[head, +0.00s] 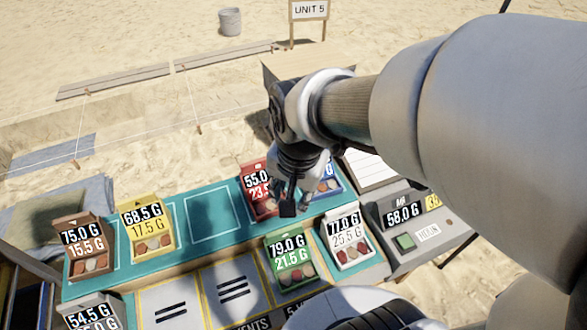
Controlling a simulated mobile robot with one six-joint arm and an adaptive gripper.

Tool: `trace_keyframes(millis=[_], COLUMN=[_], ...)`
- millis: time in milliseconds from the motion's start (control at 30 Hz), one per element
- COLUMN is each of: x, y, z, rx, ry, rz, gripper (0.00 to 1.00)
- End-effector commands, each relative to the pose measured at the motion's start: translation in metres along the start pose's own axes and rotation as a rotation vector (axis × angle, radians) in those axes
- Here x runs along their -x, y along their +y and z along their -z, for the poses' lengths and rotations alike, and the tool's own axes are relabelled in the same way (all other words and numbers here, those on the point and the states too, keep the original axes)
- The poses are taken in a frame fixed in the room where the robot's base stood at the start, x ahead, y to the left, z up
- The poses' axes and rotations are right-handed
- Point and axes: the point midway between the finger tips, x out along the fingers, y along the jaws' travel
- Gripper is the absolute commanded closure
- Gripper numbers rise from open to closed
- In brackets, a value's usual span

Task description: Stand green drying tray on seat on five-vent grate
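The green drying tray (290,262), marked 79.0 G and 21.5 G, stands upright in the front row with several small reddish and pale pieces in its bottom. My gripper (289,208) points down above the back row, beside the red tray (257,190) and behind the green tray, apart from the green one. Its fingers are dark and seen nearly edge-on, so their opening cannot be told. Pale seats with dark slots, a left grate (170,307) and a middle grate (232,289), lie left of the green tray. A front label partly reading "5 V" is cut off by my own body.
A yellow tray (147,228), brown tray (82,247), white tray (347,240) and blue tray (328,183) stand around. An empty outlined square (209,216) lies on the teal mat. A scale (415,230) reading 58.0 G is at right.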

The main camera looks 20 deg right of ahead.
Motion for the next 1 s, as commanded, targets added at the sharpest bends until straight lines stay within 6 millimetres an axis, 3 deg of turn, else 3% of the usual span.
trace_keyframes(millis=[33, 100, 300, 500, 1000], x=[0.02, 0.041, 0.076, 0.085, 0.085], y=[0.007, 0.018, 0.045, 0.056, 0.056], z=[-0.007, -0.017, -0.044, -0.054, -0.054], rx=[0.109, 0.275, 0.638, 0.782, 0.788], ry=[0.032, 0.069, 0.159, 0.195, 0.196], rz=[0.029, 0.052, 0.08, 0.081, 0.08], gripper=[0.67, 0.67, 0.67, 0.67, 0.67])
